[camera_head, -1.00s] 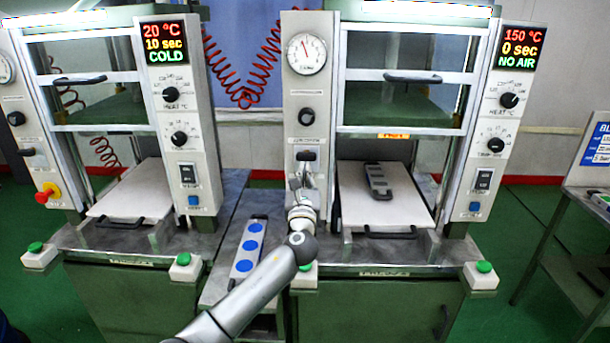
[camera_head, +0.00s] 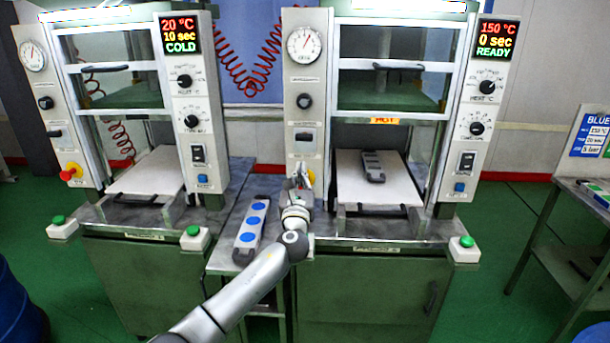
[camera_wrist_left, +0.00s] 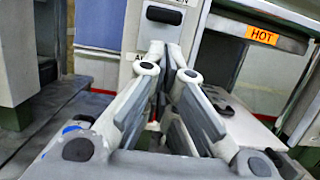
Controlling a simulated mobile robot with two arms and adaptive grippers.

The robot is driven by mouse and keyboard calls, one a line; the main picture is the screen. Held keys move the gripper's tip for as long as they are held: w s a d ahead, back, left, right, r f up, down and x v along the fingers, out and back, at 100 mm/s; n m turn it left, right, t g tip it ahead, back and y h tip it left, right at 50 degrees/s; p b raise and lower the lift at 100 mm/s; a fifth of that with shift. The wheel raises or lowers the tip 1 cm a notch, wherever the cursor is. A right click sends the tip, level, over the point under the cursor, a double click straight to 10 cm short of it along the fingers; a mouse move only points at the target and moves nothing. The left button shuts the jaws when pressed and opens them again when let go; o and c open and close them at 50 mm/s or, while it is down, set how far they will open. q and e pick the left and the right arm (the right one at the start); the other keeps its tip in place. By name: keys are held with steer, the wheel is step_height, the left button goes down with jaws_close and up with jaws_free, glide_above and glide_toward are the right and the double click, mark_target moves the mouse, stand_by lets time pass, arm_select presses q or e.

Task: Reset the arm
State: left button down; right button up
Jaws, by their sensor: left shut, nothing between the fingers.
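My left arm reaches up from the bottom of the head view. Its gripper (camera_head: 299,177) is at the lower front of the grey control column of the right press, below a dark switch (camera_head: 305,135). A small yellow-orange part (camera_head: 311,178) shows right beside the fingers; whether they touch it I cannot tell. In the left wrist view the two grey fingers (camera_wrist_left: 165,58) come together at their tips in front of the column, with nothing seen between them. My right gripper is out of view.
A grey mould with blue discs (camera_head: 251,228) lies on the bench between the presses. The left press's plate (camera_head: 150,175) is empty. A side table (camera_head: 570,225) stands at right.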

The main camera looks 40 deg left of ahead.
arm_select(q)
steer(key=shift+s+f, duration=0.25)
steer(key=shift+f, duration=0.05)
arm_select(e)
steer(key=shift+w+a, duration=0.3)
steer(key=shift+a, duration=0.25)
